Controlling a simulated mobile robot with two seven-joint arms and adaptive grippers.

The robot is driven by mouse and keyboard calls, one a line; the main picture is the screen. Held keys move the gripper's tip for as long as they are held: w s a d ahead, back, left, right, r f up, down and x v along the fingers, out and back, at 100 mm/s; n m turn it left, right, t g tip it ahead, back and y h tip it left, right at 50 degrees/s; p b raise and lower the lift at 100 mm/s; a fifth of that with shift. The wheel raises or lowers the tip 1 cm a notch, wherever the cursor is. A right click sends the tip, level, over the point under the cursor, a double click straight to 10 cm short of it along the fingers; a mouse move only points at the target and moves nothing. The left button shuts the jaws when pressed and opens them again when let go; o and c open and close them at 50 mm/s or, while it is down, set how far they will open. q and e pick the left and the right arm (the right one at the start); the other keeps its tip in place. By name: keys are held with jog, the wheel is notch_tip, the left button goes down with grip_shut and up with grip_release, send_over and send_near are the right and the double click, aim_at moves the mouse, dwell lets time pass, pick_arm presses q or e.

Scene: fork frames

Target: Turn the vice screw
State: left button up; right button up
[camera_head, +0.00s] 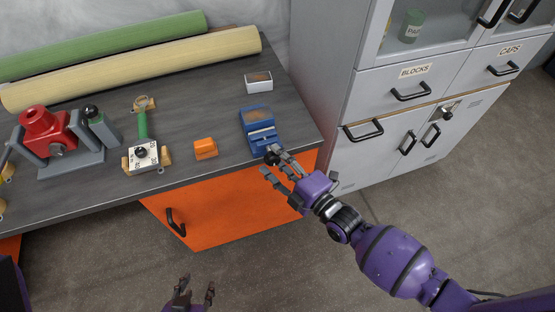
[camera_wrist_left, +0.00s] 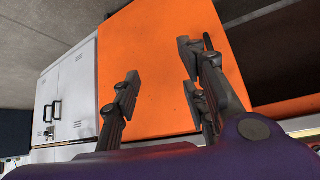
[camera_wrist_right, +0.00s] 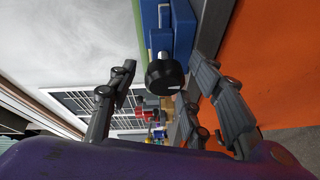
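A blue vice (camera_head: 260,130) sits at the right front corner of the dark workbench. Its screw ends in a black round knob (camera_head: 271,157) at the bench's front edge; the knob (camera_wrist_right: 165,75) also shows in the right wrist view, in front of the vice's blue body (camera_wrist_right: 172,30). My right gripper (camera_head: 279,166) is open at the knob, with fingers on either side of it in the right wrist view and visible gaps between. My left gripper (camera_head: 195,292) is open and empty, low in front of the bench, facing the orange cabinet front in the left wrist view (camera_wrist_left: 165,95).
The bench also holds an orange block (camera_head: 205,148), a small white box (camera_head: 258,81), a green-handled tool (camera_head: 142,125), a red device on a grey stand (camera_head: 46,130) and two long rolls (camera_head: 150,65). A grey cabinet (camera_head: 400,110) stands to the right.

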jog(key=c, duration=1)
jog(key=shift+o, duration=0.2)
